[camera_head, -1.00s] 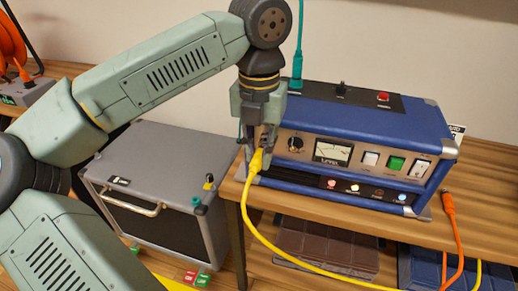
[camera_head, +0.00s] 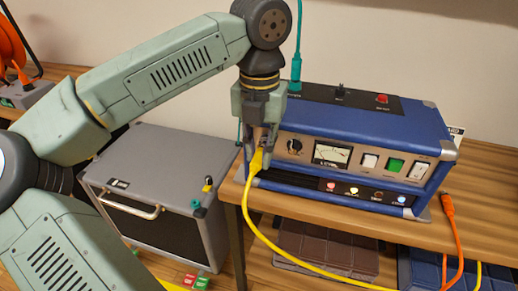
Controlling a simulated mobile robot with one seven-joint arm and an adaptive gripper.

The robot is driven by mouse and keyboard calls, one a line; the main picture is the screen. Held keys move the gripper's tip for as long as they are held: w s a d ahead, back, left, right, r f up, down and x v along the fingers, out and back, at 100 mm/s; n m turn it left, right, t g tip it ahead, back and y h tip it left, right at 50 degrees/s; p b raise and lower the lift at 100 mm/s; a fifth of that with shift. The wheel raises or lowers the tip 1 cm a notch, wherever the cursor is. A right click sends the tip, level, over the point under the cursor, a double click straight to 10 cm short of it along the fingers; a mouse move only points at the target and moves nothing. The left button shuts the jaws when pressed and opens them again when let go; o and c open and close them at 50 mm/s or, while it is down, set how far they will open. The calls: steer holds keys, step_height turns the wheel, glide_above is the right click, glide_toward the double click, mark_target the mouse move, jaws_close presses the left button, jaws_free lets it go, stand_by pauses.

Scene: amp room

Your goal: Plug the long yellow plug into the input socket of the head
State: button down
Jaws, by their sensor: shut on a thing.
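The head is a blue amplifier (camera_head: 345,140) on the wooden shelf, with a level meter, switches and lit lamps on its front. My gripper (camera_head: 262,150) points down at the left end of its front panel. It is shut on the yellow plug (camera_head: 256,161), whose yellow cable (camera_head: 262,235) hangs down and runs right. The plug's tip is hidden by the fingers, and I cannot tell whether it is in a socket. The input socket itself is not visible.
A grey speaker cabinet (camera_head: 160,165) with short yellow and teal plugs on top stands at left. A teal cable (camera_head: 298,45) enters the head's top. An orange plug (camera_head: 447,205) hangs at the shelf's right. Dark boxes (camera_head: 325,245) lie below.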

steer(key=shift+w, duration=0.1)
steer(key=c, duration=1.4)
jaws_free()
